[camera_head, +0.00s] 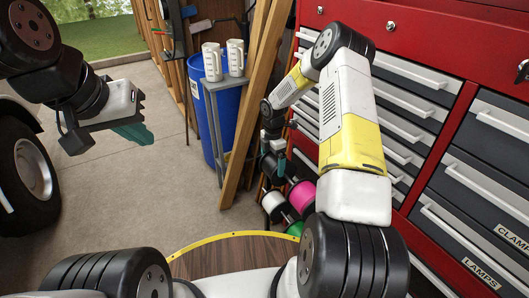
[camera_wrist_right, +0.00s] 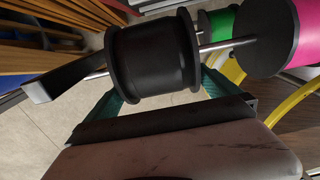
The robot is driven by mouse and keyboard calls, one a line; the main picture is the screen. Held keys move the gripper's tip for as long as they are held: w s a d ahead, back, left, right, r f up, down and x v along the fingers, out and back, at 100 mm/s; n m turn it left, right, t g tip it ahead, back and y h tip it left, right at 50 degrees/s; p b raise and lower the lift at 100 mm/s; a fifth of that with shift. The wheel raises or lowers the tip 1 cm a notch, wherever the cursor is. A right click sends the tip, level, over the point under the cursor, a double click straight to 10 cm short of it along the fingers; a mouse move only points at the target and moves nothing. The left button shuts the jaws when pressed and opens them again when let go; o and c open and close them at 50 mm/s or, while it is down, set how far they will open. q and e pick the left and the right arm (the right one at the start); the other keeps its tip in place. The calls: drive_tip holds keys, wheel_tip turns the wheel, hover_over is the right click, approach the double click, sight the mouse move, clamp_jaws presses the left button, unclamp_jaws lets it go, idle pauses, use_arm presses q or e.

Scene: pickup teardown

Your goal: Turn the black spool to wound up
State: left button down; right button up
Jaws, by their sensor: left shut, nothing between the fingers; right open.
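The black spool (camera_wrist_right: 150,55) sits on a thin metal rod in the right wrist view. My right gripper (camera_wrist_right: 162,88) is open, with a teal finger towards each side of the spool. The spool's near face covers parts of the fingers, and I cannot tell whether they touch it. In the head view, my right gripper (camera_head: 274,155) is small and dark beside the spool rack, where the black spool is hard to make out. My left gripper (camera_head: 138,130) is shut and empty, held above the open floor at left.
White (camera_head: 274,205), pink (camera_head: 302,197) and green (camera_head: 295,229) spools hang close by. A red tool cabinet (camera_head: 430,40) stands at right. Wooden boards (camera_head: 250,95) lean beside a blue barrel (camera_head: 228,115) and a stand with two white jugs (camera_head: 212,62). A wheel (camera_head: 30,170) is at left.

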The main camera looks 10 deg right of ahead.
drive_tip(key=shift+f, duration=1.3)
drive_tip(key=c, duration=1.1)
drive_tip(key=shift+a+h, duration=0.1)
drive_tip(key=shift+h, duration=0.2)
